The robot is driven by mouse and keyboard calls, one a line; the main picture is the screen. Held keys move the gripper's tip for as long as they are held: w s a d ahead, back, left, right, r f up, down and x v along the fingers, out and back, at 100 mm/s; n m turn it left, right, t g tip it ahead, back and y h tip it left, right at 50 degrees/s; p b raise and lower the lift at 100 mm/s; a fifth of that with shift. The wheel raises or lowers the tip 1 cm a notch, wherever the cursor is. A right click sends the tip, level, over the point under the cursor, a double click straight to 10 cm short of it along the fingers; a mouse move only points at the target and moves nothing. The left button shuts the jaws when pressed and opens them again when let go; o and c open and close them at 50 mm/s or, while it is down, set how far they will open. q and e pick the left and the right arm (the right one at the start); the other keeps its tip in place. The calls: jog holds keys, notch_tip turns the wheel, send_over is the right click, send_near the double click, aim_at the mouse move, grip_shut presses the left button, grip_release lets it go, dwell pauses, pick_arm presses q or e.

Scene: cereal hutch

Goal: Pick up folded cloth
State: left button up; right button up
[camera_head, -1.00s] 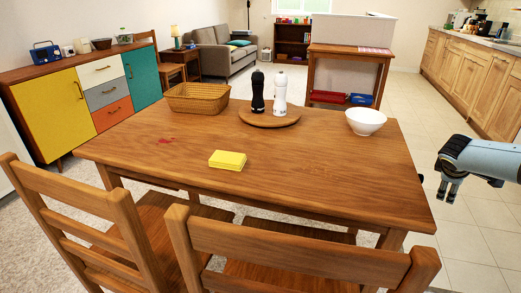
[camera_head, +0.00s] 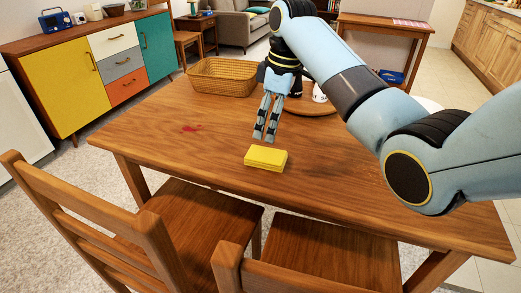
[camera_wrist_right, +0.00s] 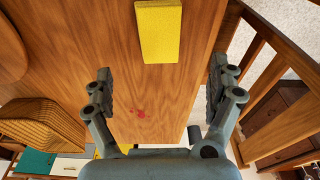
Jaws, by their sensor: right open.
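The yellow folded cloth (camera_head: 265,158) lies flat on the wooden table, near its front edge. My right gripper (camera_head: 265,137) hangs above the table, just behind and above the cloth, with its fingers pointing down. In the right wrist view the cloth (camera_wrist_right: 158,30) shows at the top middle, ahead of the two spread fingers (camera_wrist_right: 160,92) and apart from them. The right gripper is open and empty. My left gripper is in neither view.
A wicker basket (camera_head: 222,77) stands at the table's back left. A round wooden board (camera_head: 310,106) and a white shaker (camera_head: 319,93) are partly hidden behind my right arm. A red stain (camera_head: 191,128) marks the table left of the cloth. Chairs (camera_head: 95,215) stand along the front.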

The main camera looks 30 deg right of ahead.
send_over(267, 154)
jog(key=f, duration=0.4)
jog(key=shift+s+d+b, duration=0.15)
jog(key=shift+s+b, duration=0.15)
jog(key=shift+b, duration=0.05)
jog(key=shift+f, duration=0.3)
jog(key=f, duration=0.1)
jog(key=f+b, duration=0.1)
jog(key=f, duration=0.3)
jog(key=shift+w, duration=0.35)
jog(key=shift+c, duration=1.6)
jog(key=c, duration=0.7)
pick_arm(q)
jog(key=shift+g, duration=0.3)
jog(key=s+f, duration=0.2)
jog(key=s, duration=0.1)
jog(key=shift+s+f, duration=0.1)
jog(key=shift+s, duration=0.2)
pick_arm(e)
jog(key=shift+c, duration=1.1)
